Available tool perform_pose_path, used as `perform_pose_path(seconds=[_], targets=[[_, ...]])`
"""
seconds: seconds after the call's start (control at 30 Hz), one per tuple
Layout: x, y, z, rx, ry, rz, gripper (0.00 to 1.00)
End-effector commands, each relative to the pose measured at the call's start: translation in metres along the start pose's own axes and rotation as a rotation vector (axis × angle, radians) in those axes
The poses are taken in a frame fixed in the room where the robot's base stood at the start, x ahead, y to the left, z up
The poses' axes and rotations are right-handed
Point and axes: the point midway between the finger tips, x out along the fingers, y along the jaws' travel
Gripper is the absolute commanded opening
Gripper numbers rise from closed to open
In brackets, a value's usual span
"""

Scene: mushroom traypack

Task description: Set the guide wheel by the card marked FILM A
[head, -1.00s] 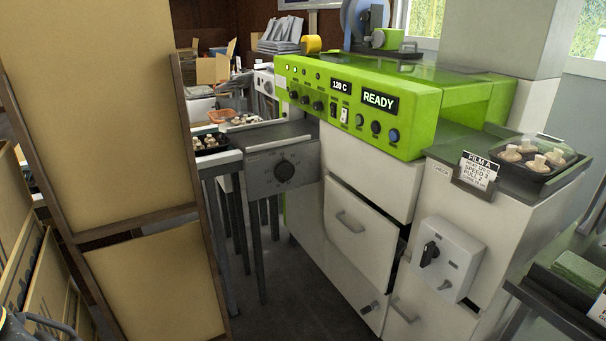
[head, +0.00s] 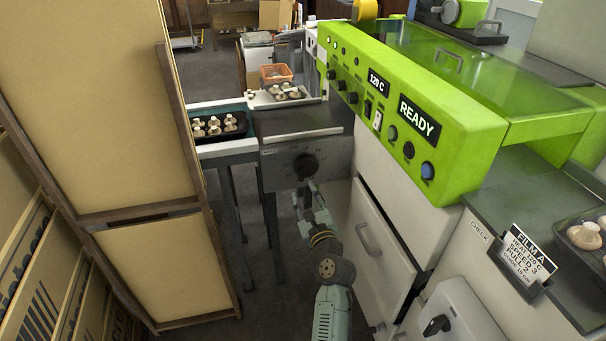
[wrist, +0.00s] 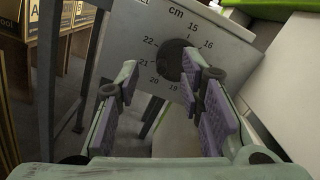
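The guide wheel, a round black knob (head: 305,167), sits on a grey panel below the side table. In the wrist view the knob (wrist: 176,60) is ringed by a cm scale with numbers such as 15, 16, 19, 20, 21 and 22; I cannot make out its pointer. My gripper (head: 311,191) is open just in front of the knob. Its purple-padded fingers (wrist: 160,68) stand apart, the right one overlapping the knob's edge in view; contact is unclear. The FILM A card (head: 528,252) stands in a holder at right. It reads heat 120 C, speed 3, pull 2; its small last line seems to say 19 cm.
The green machine (head: 455,150) shows READY and 120 C. A white drawer (head: 378,250) and a switch box (head: 450,318) are right of my arm. A tall tan panel (head: 130,110) stands at left. A mushroom tray (head: 236,130) rests left of the wheel.

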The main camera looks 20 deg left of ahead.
Motion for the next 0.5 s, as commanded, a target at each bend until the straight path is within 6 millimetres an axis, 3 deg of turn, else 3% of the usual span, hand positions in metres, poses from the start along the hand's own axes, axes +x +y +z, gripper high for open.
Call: perform_pose_path(seconds=[0.1,0.2,0.5], targets=[[-0.009,-0.005,-0.029,0.137,0.048,0.000,0.35],[-0.005,-0.005,-0.035,0.173,0.057,0.000,0.35],[0.049,-0.005,-0.036,0.168,0.054,0.001,0.35]])
